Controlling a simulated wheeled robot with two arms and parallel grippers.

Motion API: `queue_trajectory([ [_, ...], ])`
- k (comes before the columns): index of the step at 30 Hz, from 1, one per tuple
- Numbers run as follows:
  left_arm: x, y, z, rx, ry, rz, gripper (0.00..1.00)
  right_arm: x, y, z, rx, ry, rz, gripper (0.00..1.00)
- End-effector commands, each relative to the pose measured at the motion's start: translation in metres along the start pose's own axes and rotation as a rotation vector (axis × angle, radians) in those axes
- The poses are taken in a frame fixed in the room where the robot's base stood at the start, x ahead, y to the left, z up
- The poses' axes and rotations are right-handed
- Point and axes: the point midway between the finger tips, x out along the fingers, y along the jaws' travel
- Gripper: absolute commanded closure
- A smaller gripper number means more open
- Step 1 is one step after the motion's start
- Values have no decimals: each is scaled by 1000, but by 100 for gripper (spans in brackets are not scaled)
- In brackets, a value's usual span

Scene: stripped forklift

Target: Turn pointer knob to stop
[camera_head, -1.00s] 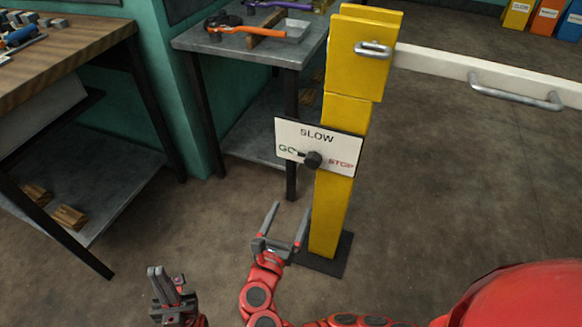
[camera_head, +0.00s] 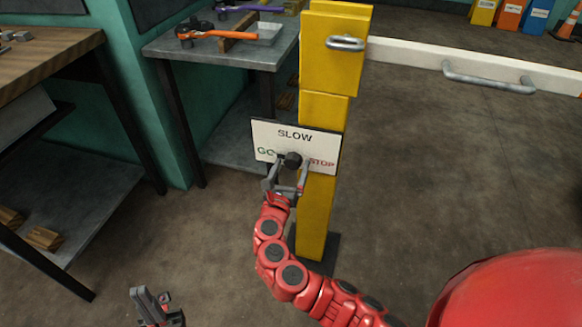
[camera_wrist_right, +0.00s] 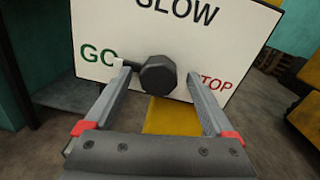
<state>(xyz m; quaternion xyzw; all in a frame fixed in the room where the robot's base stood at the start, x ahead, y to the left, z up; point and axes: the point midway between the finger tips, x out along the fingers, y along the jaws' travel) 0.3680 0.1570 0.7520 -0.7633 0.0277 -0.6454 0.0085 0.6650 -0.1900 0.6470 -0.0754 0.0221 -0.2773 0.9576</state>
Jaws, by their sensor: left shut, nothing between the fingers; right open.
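The black pointer knob (camera_head: 293,159) sits on a white sign plate (camera_head: 322,147) marked GO, SLOW and STOP, fixed to a yellow post. In the right wrist view the knob (camera_wrist_right: 158,74) has its pale pointer tip aimed left at GO. My right gripper (camera_head: 291,167) is open just below the knob. In the wrist view its fingers (camera_wrist_right: 160,80) stand either side of the knob, with a gap visible at each side. Whether the tips reach the plate I cannot tell. My left gripper (camera_head: 150,299) is shut and empty at the lower left, away from the sign.
The yellow post (camera_head: 321,215) stands on the floor and has a metal handle (camera_head: 345,43) above the sign. A grey table (camera_head: 215,45) with tools is behind to the left. A wooden bench (camera_head: 45,55) is further left. Open floor lies right of the post.

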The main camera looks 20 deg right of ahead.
Motion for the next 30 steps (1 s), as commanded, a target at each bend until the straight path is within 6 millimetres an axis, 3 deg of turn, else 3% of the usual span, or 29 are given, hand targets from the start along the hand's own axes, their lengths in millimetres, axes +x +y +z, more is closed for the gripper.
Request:
queue_trajectory([
  [11,-1,0,0,0,0,0,100,6,1,1,2,-1,3,11],
  [25,-1,0,0,0,0,0,100,6,1,1,2,-1,3,96],
  [30,0,0,0,0,0,0,100,6,1,1,8,-1,3,97],
])
